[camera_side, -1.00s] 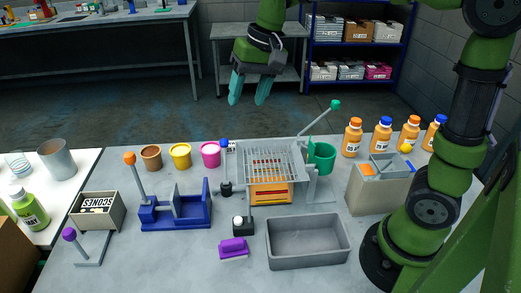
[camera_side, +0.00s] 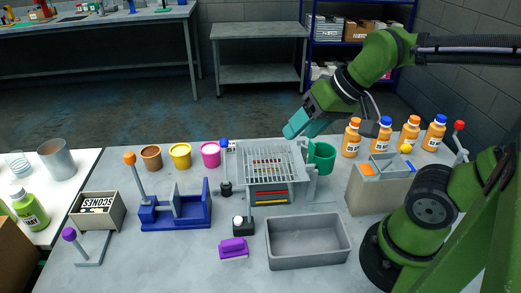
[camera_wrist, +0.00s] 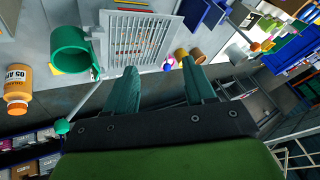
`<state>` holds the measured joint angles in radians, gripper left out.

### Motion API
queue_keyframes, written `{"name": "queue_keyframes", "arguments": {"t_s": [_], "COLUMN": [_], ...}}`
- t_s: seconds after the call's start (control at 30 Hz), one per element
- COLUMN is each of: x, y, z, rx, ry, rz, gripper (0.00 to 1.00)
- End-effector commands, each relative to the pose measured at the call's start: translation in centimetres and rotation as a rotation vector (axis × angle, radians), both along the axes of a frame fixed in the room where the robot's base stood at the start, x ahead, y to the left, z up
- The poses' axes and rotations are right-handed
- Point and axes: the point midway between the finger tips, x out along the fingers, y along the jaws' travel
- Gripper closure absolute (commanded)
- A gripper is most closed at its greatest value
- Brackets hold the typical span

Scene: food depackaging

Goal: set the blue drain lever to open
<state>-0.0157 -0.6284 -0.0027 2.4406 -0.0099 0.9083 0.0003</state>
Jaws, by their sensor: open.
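The blue drain lever's knob (camera_side: 224,143) appears at the back left corner of the grated station (camera_side: 229,170). Its shaft is too small for me to read its setting. In the wrist view a small blue spot, likely this knob (camera_wrist: 167,67), shows between my fingers and beyond their tips. My gripper (camera_side: 293,131) has teal fingers and is over the back right of the station, tilted down to the left. In the wrist view my gripper (camera_wrist: 158,66) is open with nothing between its fingers. It is to the right of the blue knob in the side view.
A green cup (camera_side: 322,158) hangs at the station's right. A green-knobbed lever (camera_wrist: 62,126) shows near my gripper in the wrist view. Brown, yellow and pink jars (camera_side: 210,155) stand left of the knob. Several orange bottles (camera_side: 382,138) stand at right. A grey bin (camera_side: 307,256) stands in front.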

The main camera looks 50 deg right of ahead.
Motion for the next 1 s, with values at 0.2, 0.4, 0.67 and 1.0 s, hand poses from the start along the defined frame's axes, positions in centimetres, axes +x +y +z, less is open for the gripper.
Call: {"name": "queue_keyframes", "arguments": {"t_s": [0.2,0.4,0.67,1.0], "x": [-0.2,-0.2,4.2,16.9], "y": [0.0,-0.1,-1.1,-4.0], "z": [-0.1,-0.2,-1.1,-0.2], "rx": [0.000,0.001,-0.012,-0.103], "ry": [-0.006,0.000,0.119,0.338], "rz": [-0.001,-0.003,-0.023,0.151], "gripper": [0.46,0.46,0.46,0.46]}}
